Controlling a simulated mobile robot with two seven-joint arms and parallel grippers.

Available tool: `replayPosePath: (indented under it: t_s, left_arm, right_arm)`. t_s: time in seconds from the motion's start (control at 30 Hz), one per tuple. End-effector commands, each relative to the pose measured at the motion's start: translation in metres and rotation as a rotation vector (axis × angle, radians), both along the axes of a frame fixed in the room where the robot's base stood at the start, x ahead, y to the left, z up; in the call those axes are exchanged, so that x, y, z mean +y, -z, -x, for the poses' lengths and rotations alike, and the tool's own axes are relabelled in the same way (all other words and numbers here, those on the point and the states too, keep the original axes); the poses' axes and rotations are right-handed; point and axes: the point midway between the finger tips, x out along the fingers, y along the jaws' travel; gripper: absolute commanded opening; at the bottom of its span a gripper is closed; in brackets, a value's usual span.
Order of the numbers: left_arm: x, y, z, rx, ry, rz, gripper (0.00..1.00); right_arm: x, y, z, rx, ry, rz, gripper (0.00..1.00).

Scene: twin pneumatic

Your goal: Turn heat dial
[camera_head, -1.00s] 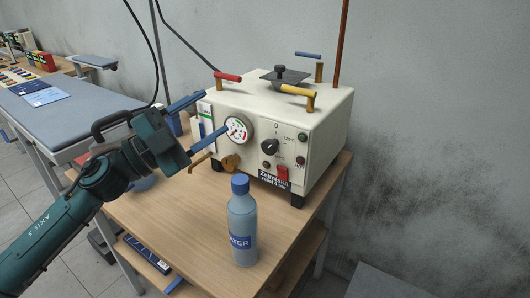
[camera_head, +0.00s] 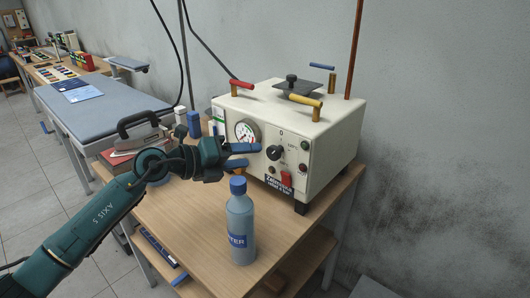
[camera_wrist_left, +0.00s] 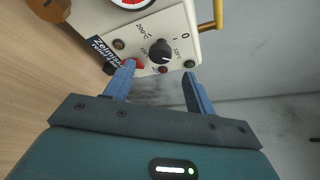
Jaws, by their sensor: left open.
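The heat dial is a black knob (camera_head: 274,153) on the front panel of a cream machine (camera_head: 325,138), with temperature marks around it. In the left wrist view the knob (camera_wrist_left: 160,51) lies ahead of my fingertips, between their lines. My left gripper (camera_head: 258,156) is open, its blue fingers pointing at the panel just left of the knob. In the left wrist view the left gripper (camera_wrist_left: 160,80) holds nothing, and its fingers appear apart from the knob. A red switch (camera_head: 287,176) sits below the knob and a pressure gauge (camera_head: 247,132) to its left. My right gripper is not in view.
A blue water bottle (camera_head: 240,225) stands upright on the wooden table (camera_head: 190,235), close below my left gripper. Colored handles, including a yellow one (camera_head: 305,100), rise from the machine top. A blue-grey padded bench (camera_head: 100,105) is at left.

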Motion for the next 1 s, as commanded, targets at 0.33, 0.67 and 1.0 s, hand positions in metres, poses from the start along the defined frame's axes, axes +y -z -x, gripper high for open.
replayPosePath:
  t_s: [0.33, 0.67, 1.0]
  left_arm:
    - [-0.042, 0.012, -0.030, 0.001, 0.000, 0.002, 0.55]
    - [-0.047, 0.013, -0.033, 0.001, 0.000, 0.001, 0.55]
    - [-0.047, 0.013, -0.033, 0.001, 0.000, 0.001, 0.32]
  right_arm:
    - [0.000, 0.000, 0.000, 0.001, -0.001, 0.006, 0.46]
    - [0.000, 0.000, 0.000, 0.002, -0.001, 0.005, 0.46]
    - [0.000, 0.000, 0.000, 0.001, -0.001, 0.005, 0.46]
